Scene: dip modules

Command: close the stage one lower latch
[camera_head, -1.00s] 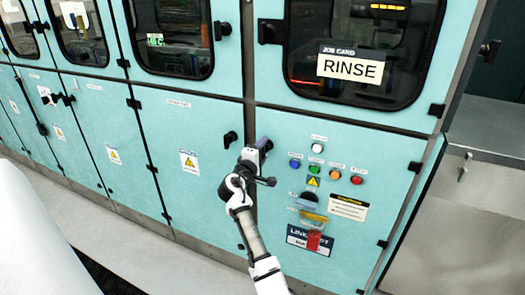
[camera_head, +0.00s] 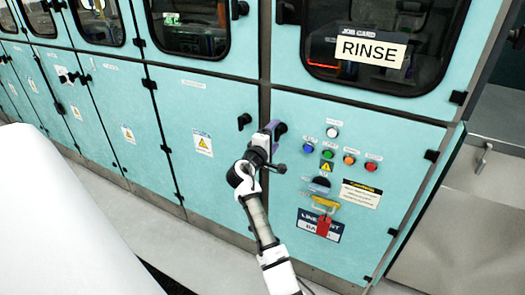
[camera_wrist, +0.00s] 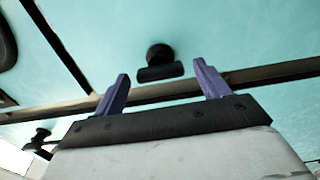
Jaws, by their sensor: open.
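The lower latch (camera_head: 243,121) is a small black handle at the upper right edge of the left lower teal panel, beside the grey post. In the wrist view a black latch (camera_wrist: 158,62), a round knob with a short bar, shows beyond and between my two purple fingertips. The bar lies roughly along the post. My gripper (camera_head: 275,130) is in front of the post, just right of the latch in the head view. In the wrist view my gripper (camera_wrist: 162,82) is open and empty, with no visible contact with the latch.
Coloured buttons (camera_head: 350,160) and a yellow handle (camera_head: 325,203) with a red tag are on the right lower panel. Another latch handle (camera_head: 239,9) is above, by the window. The grey post (camera_wrist: 250,77) runs close to my fingertips. Floor is clear in front.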

